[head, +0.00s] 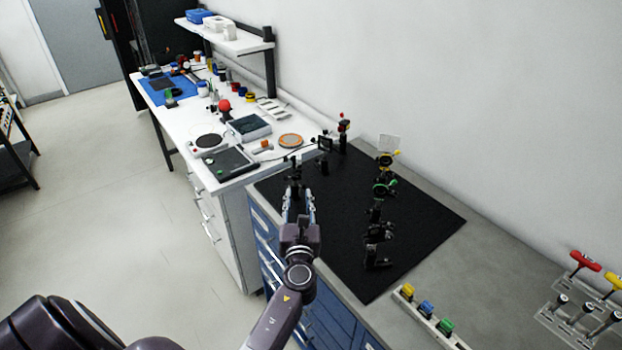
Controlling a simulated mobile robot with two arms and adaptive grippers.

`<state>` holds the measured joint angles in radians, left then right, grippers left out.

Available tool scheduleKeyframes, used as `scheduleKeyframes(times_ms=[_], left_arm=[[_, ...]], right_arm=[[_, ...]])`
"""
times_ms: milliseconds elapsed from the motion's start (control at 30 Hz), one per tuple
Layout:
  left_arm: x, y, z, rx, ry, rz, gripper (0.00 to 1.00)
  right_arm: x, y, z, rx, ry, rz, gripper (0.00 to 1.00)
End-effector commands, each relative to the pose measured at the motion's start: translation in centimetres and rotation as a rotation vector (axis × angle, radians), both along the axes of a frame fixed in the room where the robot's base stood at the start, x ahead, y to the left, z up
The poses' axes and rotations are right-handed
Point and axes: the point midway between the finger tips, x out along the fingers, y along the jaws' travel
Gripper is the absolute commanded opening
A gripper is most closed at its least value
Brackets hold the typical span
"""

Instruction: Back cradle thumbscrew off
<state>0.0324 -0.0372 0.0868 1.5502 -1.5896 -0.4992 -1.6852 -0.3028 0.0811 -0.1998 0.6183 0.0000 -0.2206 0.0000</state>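Several small black optical mounts stand on a black breadboard (335,245). One dark mount (295,172) stands at the board's left edge, just beyond my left gripper (299,196). The gripper's two fingers look apart, one on each side of the line to this mount. I cannot tell whether they touch it. A row of mounts runs down the board's right part: one with a green ring (384,187), one with yellow parts (387,160), and black ones (376,232) nearer. The back cradle and its thumbscrew are too small to make out. My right gripper is not in view.
A rail with yellow, blue and green blocks (427,309) lies at the front of the grey bench. A rack with red and yellow T-handled tools (583,322) stands at the right. A cluttered white table (188,125) adjoins at the back left. The board's middle is clear.

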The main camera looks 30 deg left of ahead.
Motion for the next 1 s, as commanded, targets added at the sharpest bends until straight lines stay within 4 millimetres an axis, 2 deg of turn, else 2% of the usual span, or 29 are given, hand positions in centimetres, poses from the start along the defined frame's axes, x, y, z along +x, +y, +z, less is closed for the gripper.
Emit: scheduleKeyframes(times_ms=[200,400,800,867,1000], left_arm=[[3.1,1.9,0.3,0.001,-0.004,-0.003,0.29],[5.2,3.2,0.2,0.0,-0.004,-0.004,0.29],[5.9,3.6,0.1,-0.001,-0.004,-0.005,0.29],[5.9,3.6,0.1,-0.001,-0.004,-0.005,0.25],[5.9,3.6,0.1,-0.002,-0.004,-0.005,0.09]], right_arm=[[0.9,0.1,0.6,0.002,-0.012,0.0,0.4],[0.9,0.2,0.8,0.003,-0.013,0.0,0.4],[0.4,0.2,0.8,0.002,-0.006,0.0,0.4],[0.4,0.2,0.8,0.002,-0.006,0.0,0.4],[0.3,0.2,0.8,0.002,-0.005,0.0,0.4]])
